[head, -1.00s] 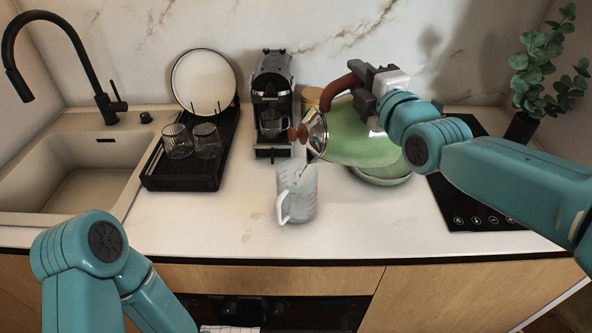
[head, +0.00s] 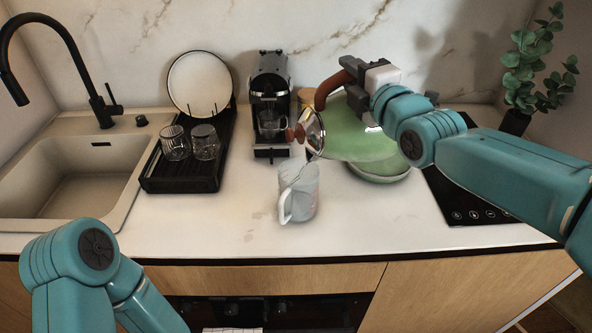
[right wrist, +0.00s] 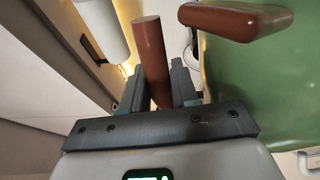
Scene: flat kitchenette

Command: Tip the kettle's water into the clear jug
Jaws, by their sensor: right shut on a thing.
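The green kettle (head: 358,133) has a brown handle (head: 333,88) and a silver lid with a brown knob. It is tipped well over to the left, its top end just above and right of the clear jug (head: 303,198). The jug stands upright on the counter, its white handle facing front left. It looks greyish inside; I cannot make out the water level or a clear stream. My right gripper (head: 352,76) is shut on the kettle's handle, which also shows between the fingers in the right wrist view (right wrist: 153,65). My left arm shows at bottom left, its gripper out of view.
A green dish (head: 380,168) lies under the kettle. A black coffee machine (head: 270,95) stands behind the jug. A black rack (head: 185,177) with two glasses and a plate is left, beside the sink (head: 75,195). A black hob (head: 460,190) and plant (head: 535,75) are right. Front counter is clear.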

